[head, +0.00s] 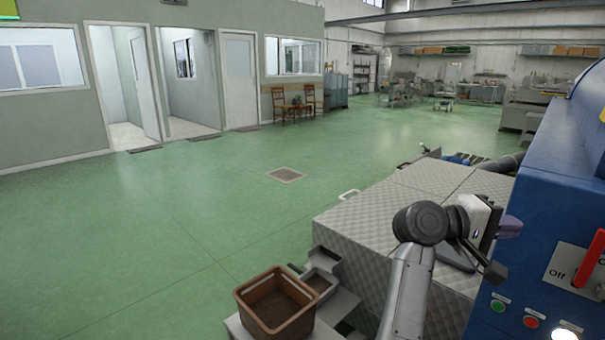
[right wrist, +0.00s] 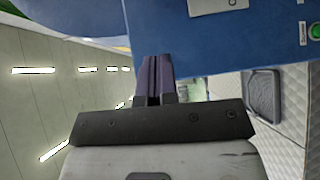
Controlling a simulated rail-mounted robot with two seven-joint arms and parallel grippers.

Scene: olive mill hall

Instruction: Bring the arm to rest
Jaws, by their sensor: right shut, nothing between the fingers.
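My right arm comes up from the bottom of the head view and bends toward the blue machine. My right gripper (head: 509,226) is close in front of the blue machine (head: 545,190), and I cannot tell the exact gap. In the right wrist view the two dark fingers (right wrist: 154,62) are together with nothing between them. They point at the blue panel (right wrist: 215,40). My left gripper is not in view.
A red rotary switch (head: 590,258) and green and red buttons are on the blue panel. A quilted metal cover (head: 370,225) lies below my arm. A brown crate (head: 276,302) stands at the front. Green floor (head: 200,210) is open to the left.

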